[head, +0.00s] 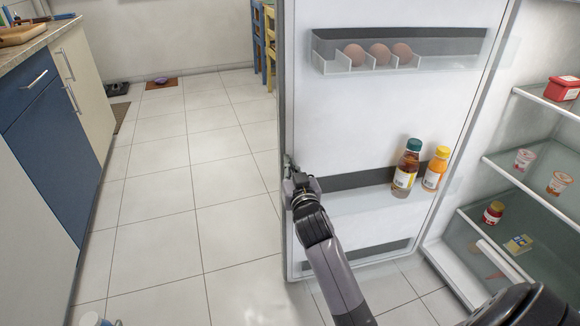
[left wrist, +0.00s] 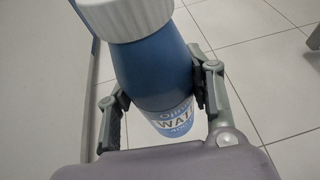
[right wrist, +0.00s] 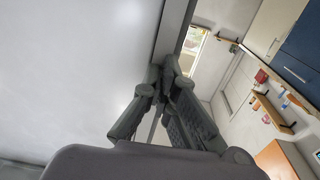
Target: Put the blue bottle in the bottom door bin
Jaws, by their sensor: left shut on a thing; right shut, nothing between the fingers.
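The blue bottle (left wrist: 155,70) with a white ribbed cap stands between the fingers of my left gripper (left wrist: 160,100), which is shut on it. In the head view the bottle's cap (head: 90,319) shows only at the bottom left edge, over the floor. The fridge door stands open; its bottom door bin (head: 365,255) is low on the inner face and looks empty where seen. My right gripper (head: 288,162) is at the door's free edge; it also shows in the right wrist view (right wrist: 168,85), shut and empty. I cannot tell whether it touches the door.
The middle door bin (head: 350,202) holds a dark bottle (head: 406,168) and an orange bottle (head: 435,170). The top bin (head: 445,62) holds eggs. Fridge shelves (head: 530,165) with food are at the right. A counter (head: 50,110) stands at the left. The tiled floor between is clear.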

